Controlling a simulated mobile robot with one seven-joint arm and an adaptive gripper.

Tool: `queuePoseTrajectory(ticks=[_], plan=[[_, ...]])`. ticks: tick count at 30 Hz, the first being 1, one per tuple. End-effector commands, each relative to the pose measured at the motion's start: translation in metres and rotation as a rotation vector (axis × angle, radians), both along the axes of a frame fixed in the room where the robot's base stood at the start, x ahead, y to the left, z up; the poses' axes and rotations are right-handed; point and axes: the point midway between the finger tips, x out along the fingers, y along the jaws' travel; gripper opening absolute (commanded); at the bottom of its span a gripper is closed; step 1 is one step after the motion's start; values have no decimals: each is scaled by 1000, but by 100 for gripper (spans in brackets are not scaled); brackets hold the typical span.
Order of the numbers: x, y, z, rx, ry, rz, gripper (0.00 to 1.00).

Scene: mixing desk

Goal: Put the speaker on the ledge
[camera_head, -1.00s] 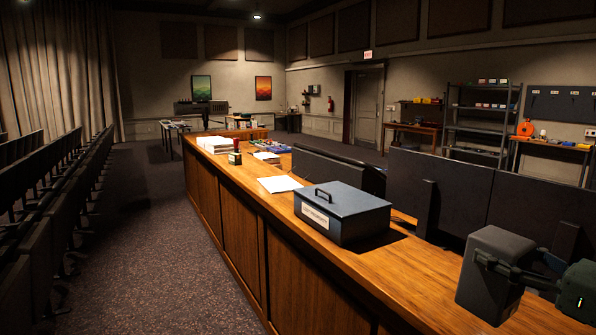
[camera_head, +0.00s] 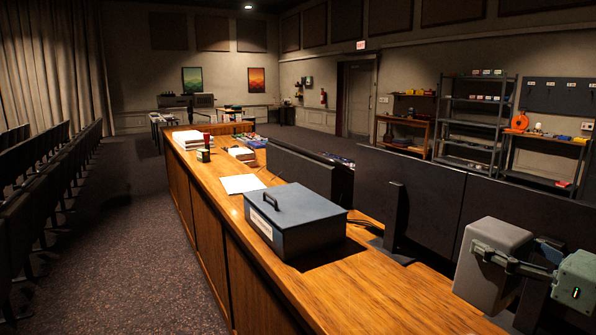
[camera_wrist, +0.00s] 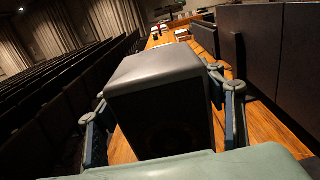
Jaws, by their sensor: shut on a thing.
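The speaker (camera_head: 492,262) is a dark grey box at the lower right of the head view. My gripper (camera_head: 512,262) is shut on it, with fingers along its sides. In the wrist view the speaker (camera_wrist: 160,100) fills the middle, between the two fingers of my gripper (camera_wrist: 165,128). The speaker is held at the right end of the wooden ledge (camera_head: 350,290), which runs away along the desk. I cannot tell whether its hidden underside touches anything.
A dark metal box (camera_head: 296,222) with a handle stands on the ledge. Beyond it lie white paper (camera_head: 242,184), books (camera_head: 241,153) and a paper stack (camera_head: 187,139). Dark panels (camera_head: 430,195) stand along the right side. Bare wood is free in front of the metal box.

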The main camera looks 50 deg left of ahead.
Motion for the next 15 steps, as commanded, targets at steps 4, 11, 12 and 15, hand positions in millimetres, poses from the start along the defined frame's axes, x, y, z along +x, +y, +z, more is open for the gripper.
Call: queuePoseTrajectory(ticks=[4, 11, 12, 15], plan=[[-1, 1, 2, 3, -1, 2, 21], [-3, -5, -1, 2, -1, -1, 21], [-6, -10, -4, 1, 0, -2, 21], [-17, -26, -12, 1, 2, -3, 21]])
